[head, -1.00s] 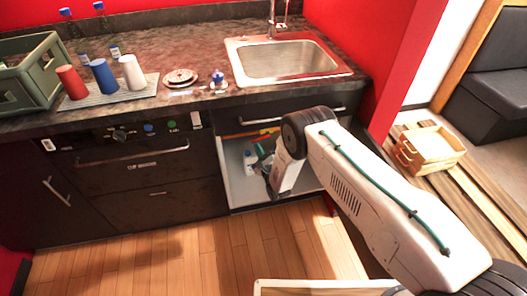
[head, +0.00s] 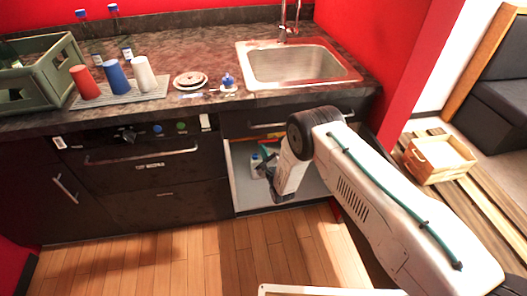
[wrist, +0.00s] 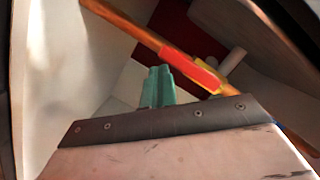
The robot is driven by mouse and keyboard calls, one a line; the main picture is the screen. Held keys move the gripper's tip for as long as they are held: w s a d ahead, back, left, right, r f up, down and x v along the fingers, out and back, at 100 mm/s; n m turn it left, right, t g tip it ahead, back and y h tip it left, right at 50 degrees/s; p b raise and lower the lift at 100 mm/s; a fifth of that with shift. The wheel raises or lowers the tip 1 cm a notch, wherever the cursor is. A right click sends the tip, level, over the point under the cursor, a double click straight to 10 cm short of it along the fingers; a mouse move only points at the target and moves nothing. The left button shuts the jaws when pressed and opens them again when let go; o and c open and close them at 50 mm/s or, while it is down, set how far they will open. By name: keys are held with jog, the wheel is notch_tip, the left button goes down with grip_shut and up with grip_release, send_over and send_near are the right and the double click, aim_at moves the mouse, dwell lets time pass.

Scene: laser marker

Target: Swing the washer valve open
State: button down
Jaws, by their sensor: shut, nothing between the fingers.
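In the wrist view an orange pipe (wrist: 125,25) runs diagonally from the upper left. A red lever (wrist: 188,66) with a yellow part (wrist: 213,77) lies roughly along it; I take this to be the washer valve. My gripper (wrist: 158,72) has teal fingers, shut and empty, just below and left of the red lever in the picture. I cannot tell whether they touch it. In the head view my arm reaches into the open cabinet under the sink, and my wrist largely hides the valve area.
The open cabinet (head: 245,190) has close side walls. A blue-capped bottle (head: 256,161) stands inside, left of my wrist. The counter above holds a sink (head: 290,66), cups and a green crate (head: 30,85). A wooden crate (head: 436,160) stands at right. The floor in front is clear.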

jog(key=shift+f, duration=0.1)
jog(key=s+d+f, duration=0.2)
jog(key=s+f, duration=0.4)
jog(key=s, duration=0.3)
jog(key=shift+s+d+f, duration=0.15)
jog(key=shift+s+d, duration=0.05)
jog(key=shift+d, duration=0.1)
